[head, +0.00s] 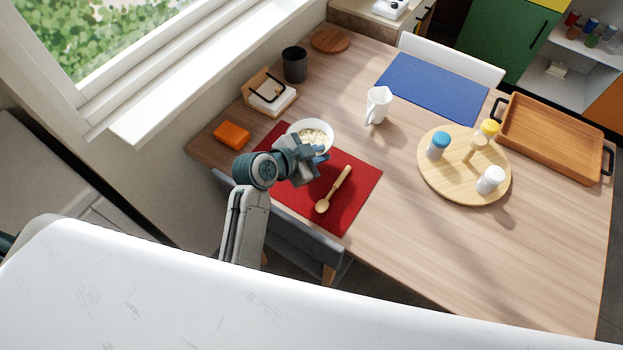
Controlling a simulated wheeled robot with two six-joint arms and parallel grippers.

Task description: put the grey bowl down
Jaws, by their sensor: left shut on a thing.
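The grey bowl (324,129) is at the upper part of the red mat (351,203), with pale pieces of food in it. It looks upright. My left gripper (318,155) is shut on the near side of the bowl, and its wrist hides that part of the rim. I cannot tell whether the bowl's base touches the mat. My right gripper is not in view.
A wooden spoon (334,188) lies on the red mat. An orange block (231,134), a napkin holder (271,96) and a dark cup (294,64) stand to the left. A white jug (378,105) and a round board (464,190) with shakers are to the right. The front right table is clear.

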